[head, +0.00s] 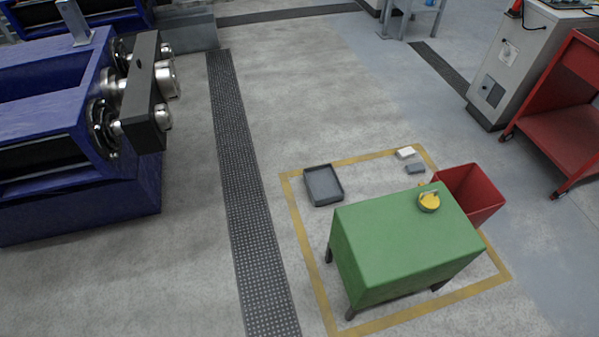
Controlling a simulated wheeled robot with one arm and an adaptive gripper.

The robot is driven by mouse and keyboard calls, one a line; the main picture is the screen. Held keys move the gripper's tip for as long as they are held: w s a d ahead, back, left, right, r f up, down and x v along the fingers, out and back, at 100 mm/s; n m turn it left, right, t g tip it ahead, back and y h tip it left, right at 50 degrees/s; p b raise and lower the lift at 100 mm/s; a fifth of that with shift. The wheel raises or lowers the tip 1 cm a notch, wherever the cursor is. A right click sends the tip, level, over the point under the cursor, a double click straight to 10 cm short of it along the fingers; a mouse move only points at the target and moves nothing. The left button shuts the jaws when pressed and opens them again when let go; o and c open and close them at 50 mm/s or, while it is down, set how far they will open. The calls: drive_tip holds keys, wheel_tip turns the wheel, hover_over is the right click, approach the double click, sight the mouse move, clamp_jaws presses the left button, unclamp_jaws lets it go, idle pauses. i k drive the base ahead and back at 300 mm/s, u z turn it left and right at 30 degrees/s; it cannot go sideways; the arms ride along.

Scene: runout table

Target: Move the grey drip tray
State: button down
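The grey drip tray (323,186) is a shallow, dark grey rectangular tray with a raised rim. In the head view it lies on the concrete floor, inside the back left corner of a yellow-marked area. It looks empty. It stands apart from the green table (400,238), which is nearer and to its right. My gripper is not in this view.
A yellow round object sits on the green table (429,202). A red bin (470,192) stands right of it. A white block (405,153) and a grey block (415,169) lie behind. A blue machine (75,150) stands left. A grated floor strip (243,210) and open floor lie between.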

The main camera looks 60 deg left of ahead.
sight(324, 186)
drive_tip(key=k, duration=0.5)
drive_tip(key=u, duration=2.45)
drive_tip(key=i, duration=3.35)
